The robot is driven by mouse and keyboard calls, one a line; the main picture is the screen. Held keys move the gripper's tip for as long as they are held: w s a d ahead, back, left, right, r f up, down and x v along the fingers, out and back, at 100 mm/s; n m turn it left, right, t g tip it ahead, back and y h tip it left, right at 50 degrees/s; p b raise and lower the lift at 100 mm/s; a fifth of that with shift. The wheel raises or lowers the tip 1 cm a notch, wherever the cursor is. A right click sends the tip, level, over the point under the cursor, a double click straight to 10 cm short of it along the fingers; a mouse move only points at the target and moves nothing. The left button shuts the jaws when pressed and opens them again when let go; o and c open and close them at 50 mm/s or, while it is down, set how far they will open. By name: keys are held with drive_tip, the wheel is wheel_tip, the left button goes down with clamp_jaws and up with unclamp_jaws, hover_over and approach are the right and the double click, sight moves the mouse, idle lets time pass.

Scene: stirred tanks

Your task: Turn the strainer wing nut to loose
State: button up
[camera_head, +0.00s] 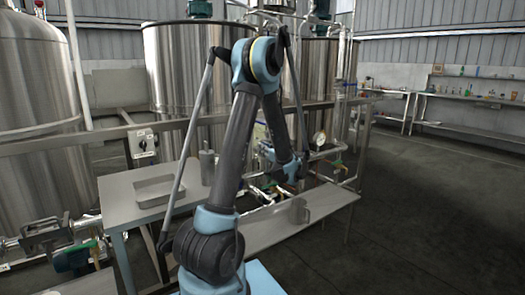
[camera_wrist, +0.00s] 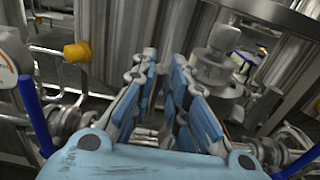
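In the wrist view my gripper (camera_wrist: 164,58) points away from the camera, its two blue-and-grey fingers apart, with no object visible between them. Just right of the fingers stands a grey round metal fitting (camera_wrist: 212,72) with a lighter grey knob-like top (camera_wrist: 224,38). It may be the strainer and its nut, but I cannot make out wings or how far the nut is turned. In the head view the end of my arm hangs by the pipework in front of the tanks; the fingers are too small there to read.
In the wrist view a yellow knob (camera_wrist: 78,52) and a blue handle (camera_wrist: 36,116) are on the left; another blue handle (camera_wrist: 300,164) is lower right. A pressure gauge (camera_head: 319,138) stands by the pipes. A tray (camera_head: 155,191) lies on the side table. Floor at right is clear.

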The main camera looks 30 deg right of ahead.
drive_tip(key=shift+w, duration=0.15)
clamp_jaws()
drive_tip(key=shift+n, duration=0.4)
drive_tip(key=shift+a+f+n, duration=0.45)
drive_tip(key=shift+a+n, duration=0.05)
drive_tip(key=shift+n, duration=2.35)
drive_tip(key=shift+a+f+n, duration=0.45)
drive_tip(key=shift+f+n, duration=0.05)
drive_tip(key=shift+n, duration=2.4)
drive_tip(key=shift+a+f+n, duration=0.45)
drive_tip(key=shift+a+n, duration=0.05)
drive_tip(key=shift+n, duration=2.35)
